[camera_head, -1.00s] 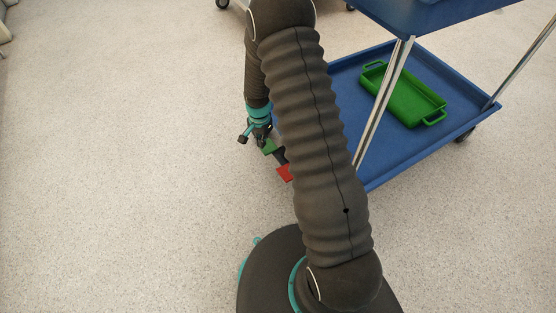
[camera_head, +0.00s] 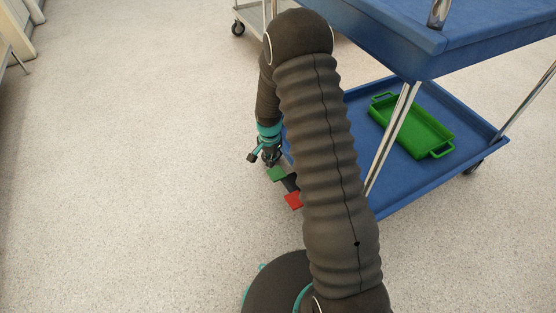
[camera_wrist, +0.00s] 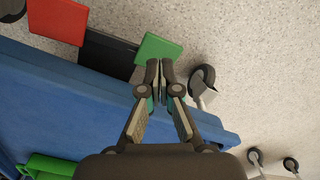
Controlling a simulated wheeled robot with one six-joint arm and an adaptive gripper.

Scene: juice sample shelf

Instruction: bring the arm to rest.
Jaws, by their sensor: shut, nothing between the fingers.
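My gripper (camera_head: 270,157) hangs at the end of my bent arm, pointing down, left of the blue cart in the head view. In the wrist view my gripper (camera_wrist: 160,72) has its two fingertips together with nothing between them. Green (camera_wrist: 158,49), black (camera_wrist: 108,54) and red (camera_wrist: 58,20) flat pieces show close to the fingertips, by the cart's edge. In the head view the green piece (camera_head: 277,174) and the red piece (camera_head: 293,201) are just below the gripper. Whether the fingertips touch the green piece, I cannot tell.
The blue cart (camera_head: 424,66) stands to the right with metal posts (camera_head: 391,140). Its lower shelf (camera_head: 395,204) holds a green handled tray (camera_head: 414,126). A wheel (camera_wrist: 202,80) shows close to the gripper. The speckled floor (camera_head: 130,170) on the left is clear.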

